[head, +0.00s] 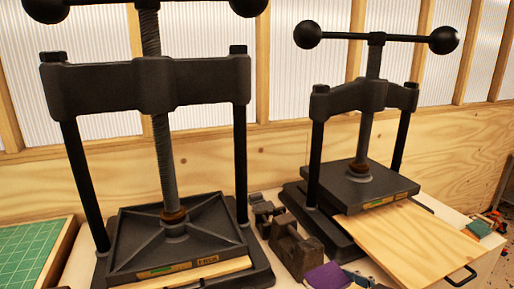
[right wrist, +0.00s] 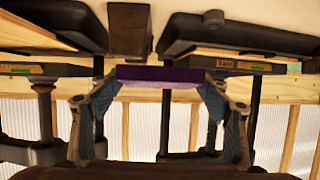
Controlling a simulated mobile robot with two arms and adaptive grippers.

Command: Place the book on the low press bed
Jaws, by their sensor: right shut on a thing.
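A purple book (head: 325,277) is at the bottom edge of the head view, partly cut off. In the right wrist view the book (right wrist: 158,75) lies between the two fingers of my right gripper (right wrist: 160,84), which is shut on it. The gripper's dark tip (head: 357,279) shows beside the book in the head view. The left press (head: 150,85) has a ribbed platen (head: 170,235) low over its bed, with a pale wooden board edge (head: 205,274) below. The right press (head: 365,95) has a flat platen (head: 360,187) over a wooden board (head: 405,237). My left gripper is not in view.
Dark metal blocks (head: 297,250) stand between the presses, close to the book. The right board juts forward with a black handle (head: 461,275). A green cutting mat (head: 30,250) lies at the left. A small teal item (head: 478,228) lies at the right board's edge.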

